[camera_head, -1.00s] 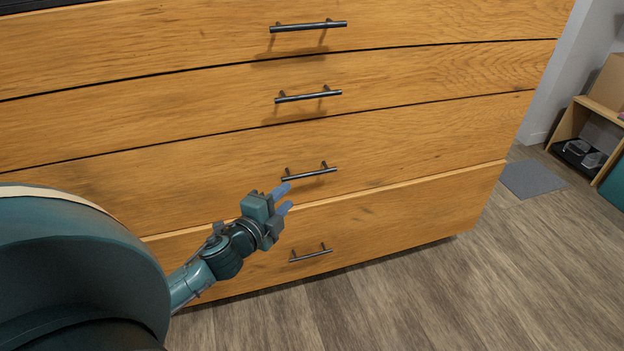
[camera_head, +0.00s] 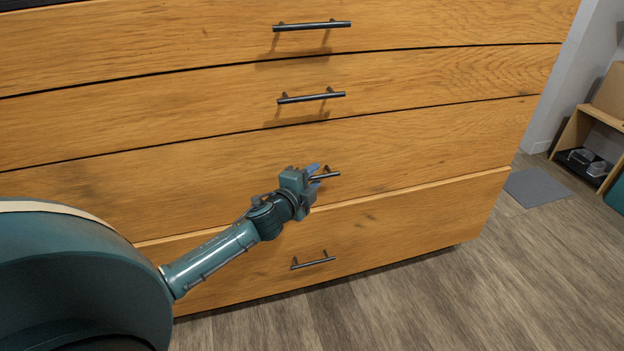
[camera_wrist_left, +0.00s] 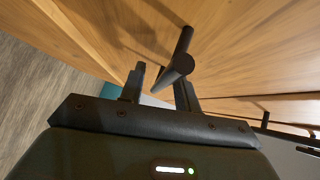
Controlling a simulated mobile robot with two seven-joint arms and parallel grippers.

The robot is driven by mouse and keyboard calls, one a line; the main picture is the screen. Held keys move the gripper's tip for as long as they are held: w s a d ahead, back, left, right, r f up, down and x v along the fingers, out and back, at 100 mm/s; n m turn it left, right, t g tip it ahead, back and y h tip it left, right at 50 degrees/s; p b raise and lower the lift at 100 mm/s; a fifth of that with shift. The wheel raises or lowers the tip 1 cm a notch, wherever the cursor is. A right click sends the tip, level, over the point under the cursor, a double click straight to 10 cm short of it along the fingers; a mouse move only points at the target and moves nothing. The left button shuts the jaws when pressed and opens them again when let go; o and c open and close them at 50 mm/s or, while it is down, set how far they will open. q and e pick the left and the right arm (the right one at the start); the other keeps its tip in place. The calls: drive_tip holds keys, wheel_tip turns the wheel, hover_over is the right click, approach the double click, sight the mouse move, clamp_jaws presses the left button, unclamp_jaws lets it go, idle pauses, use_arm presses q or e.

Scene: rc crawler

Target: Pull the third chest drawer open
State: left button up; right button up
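The wooden chest's third drawer (camera_head: 200,172) from the top of the view has a dark bar handle (camera_head: 328,176). Its front looks flush with the drawer above. My left gripper (camera_head: 316,172) is at this handle and hides its left part. In the left wrist view the two fingers (camera_wrist_left: 160,88) are apart, and the handle bar (camera_wrist_left: 180,62) reaches between them, close to the right finger. I cannot tell whether a finger touches it. My right gripper is not in view.
The lowest drawer (camera_head: 420,212) shows a lighter top edge and seems to stand out slightly; its handle (camera_head: 313,261) is below my gripper. Two more handled drawers are above. Wood floor (camera_head: 480,300) is clear at right, with a grey mat (camera_head: 537,187) and a shelf (camera_head: 575,130) beyond.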

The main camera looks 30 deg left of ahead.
use_arm(q)
drive_tip(key=shift+c, duration=0.3)
clamp_jaws()
drive_tip(key=shift+s+d, duration=0.1)
